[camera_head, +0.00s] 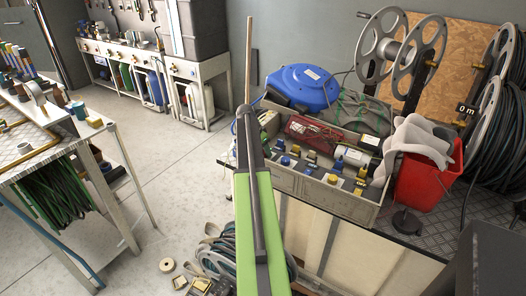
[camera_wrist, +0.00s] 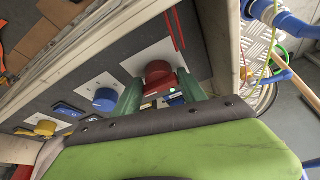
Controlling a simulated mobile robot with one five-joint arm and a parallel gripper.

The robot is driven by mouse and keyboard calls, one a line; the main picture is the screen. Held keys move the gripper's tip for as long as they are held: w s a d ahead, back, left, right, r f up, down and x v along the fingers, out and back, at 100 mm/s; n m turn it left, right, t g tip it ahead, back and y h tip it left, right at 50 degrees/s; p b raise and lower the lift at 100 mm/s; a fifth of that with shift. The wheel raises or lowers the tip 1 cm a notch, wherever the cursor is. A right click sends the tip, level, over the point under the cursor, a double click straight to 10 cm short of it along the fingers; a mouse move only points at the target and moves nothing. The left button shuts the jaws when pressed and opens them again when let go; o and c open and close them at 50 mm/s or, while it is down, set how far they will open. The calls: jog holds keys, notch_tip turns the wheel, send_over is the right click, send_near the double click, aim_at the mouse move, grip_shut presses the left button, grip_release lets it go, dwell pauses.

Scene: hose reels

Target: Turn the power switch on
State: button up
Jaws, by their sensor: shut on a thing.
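In the wrist view, a red round knob (camera_wrist: 158,71) on a white plate sits between the two green fingers of my gripper (camera_wrist: 160,92). The fingers are closed in on it from both sides, and its lower part is partly hidden by them. I take it as the power switch, though no label is readable.
On the same panel, a blue knob (camera_wrist: 105,99) and a yellow knob (camera_wrist: 46,128) lie to the left. A blue hose (camera_wrist: 285,20) and a wooden stick (camera_wrist: 293,62) are at right. In the head view, a crowded crate (camera_head: 338,196) and a red bucket (camera_head: 428,181) stand right of my arm.

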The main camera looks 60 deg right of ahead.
jog(key=shift+a, duration=0.1)
jog(key=o, duration=1.1)
jog(key=shift+f, duration=0.1)
jog(key=p+v, duration=1.6)
jog(key=v, duration=0.1)
jog(key=shift+w+r, duration=0.1)
jog(key=shift+r, duration=0.15)
